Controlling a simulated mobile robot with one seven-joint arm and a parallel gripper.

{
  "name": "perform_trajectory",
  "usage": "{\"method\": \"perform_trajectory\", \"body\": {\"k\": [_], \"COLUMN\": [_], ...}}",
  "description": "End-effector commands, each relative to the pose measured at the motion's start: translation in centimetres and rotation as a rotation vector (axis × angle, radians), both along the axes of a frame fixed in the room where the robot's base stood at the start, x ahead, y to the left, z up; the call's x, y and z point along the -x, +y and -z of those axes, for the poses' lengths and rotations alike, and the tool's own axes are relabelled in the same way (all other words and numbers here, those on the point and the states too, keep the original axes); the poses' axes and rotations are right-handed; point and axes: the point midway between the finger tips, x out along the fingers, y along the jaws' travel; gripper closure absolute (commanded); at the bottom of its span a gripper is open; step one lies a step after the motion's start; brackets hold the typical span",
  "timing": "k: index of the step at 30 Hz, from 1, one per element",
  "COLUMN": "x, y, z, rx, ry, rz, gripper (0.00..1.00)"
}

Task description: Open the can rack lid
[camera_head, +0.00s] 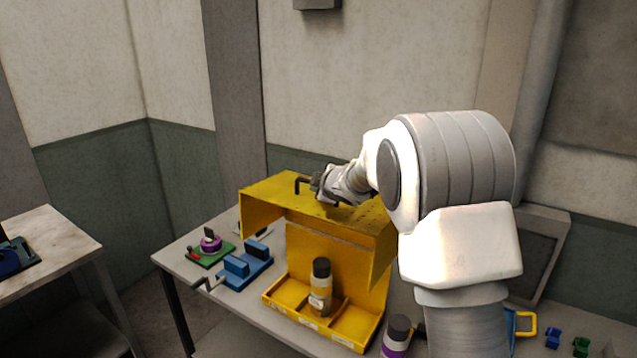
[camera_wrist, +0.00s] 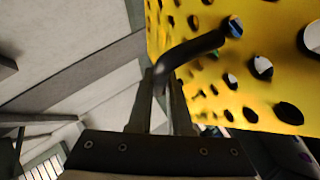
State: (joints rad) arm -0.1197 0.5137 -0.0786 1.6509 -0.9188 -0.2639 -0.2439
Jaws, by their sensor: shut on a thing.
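The yellow can rack (camera_head: 347,328) stands on the table, with low compartments in front and a tall back. Its yellow lid (camera_head: 275,193) is raised and lies roughly level above the compartments, so the front is open. The lid has a black bent handle (camera_head: 298,181) near its far left part. My gripper (camera_head: 314,184) is at the lid's top, shut on the handle. In the wrist view, the handle (camera_wrist: 195,47) runs from the perforated yellow lid (camera_wrist: 275,75) to between my gripper's fingers (camera_wrist: 161,85). A can with a dark cap (camera_head: 321,283) stands upright in the rack.
Left of the rack are a blue vise-like fixture (camera_head: 243,266) and a green plate with a purple part (camera_head: 210,247). A dark-capped can with a purple band (camera_head: 395,338) stands at the right. Small blue (camera_head: 553,338) and green (camera_head: 581,346) pieces lie farther right.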

Motion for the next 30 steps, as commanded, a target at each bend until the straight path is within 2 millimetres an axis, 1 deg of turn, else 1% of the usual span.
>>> {"method": "perform_trajectory", "body": {"k": [1,18,19,23,24,30], "x": [0.01,0.14,0.14,0.14,0.15,0.15], "y": [-0.18,-0.08,-0.07,-0.04,-0.01,0.06], "z": [-0.22,-0.17,-0.16,-0.16,-0.16,-0.14], "rx": [-0.002,-0.009,-0.009,-0.009,-0.009,-0.010], "ry": [0.003,0.015,0.015,0.015,0.015,0.015], "rz": [0.004,0.004,0.004,0.003,0.003,0.001], "gripper": [1.00,1.00,0.79,0.56,0.53,0.53]}}
